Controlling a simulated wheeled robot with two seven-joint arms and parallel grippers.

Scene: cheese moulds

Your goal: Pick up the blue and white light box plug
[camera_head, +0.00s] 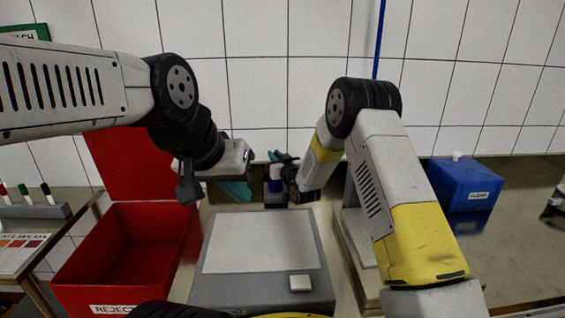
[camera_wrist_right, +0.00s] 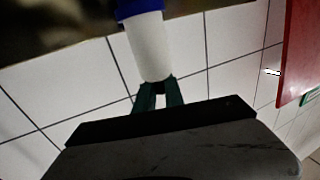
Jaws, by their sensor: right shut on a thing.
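The blue and white plug shows in the right wrist view as a white cylinder (camera_wrist_right: 150,48) with a blue end at the top of the picture. My right gripper (camera_wrist_right: 159,92) has its green fingers shut on the white end. In the head view the plug (camera_head: 274,183) is small and partly hidden by the right gripper, behind the light box (camera_head: 208,287). My left gripper (camera_head: 238,190) hangs above the back left of the light box, apart from the plug. Its teal fingers show, but their gap is unclear.
An open red reject bin (camera_head: 75,268) stands at the left. A pen rack (camera_head: 35,211) is at the far left. A blue box (camera_head: 463,186) stands at the back right. My right arm hides part of the bench. A tiled wall (camera_head: 260,60) is close behind.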

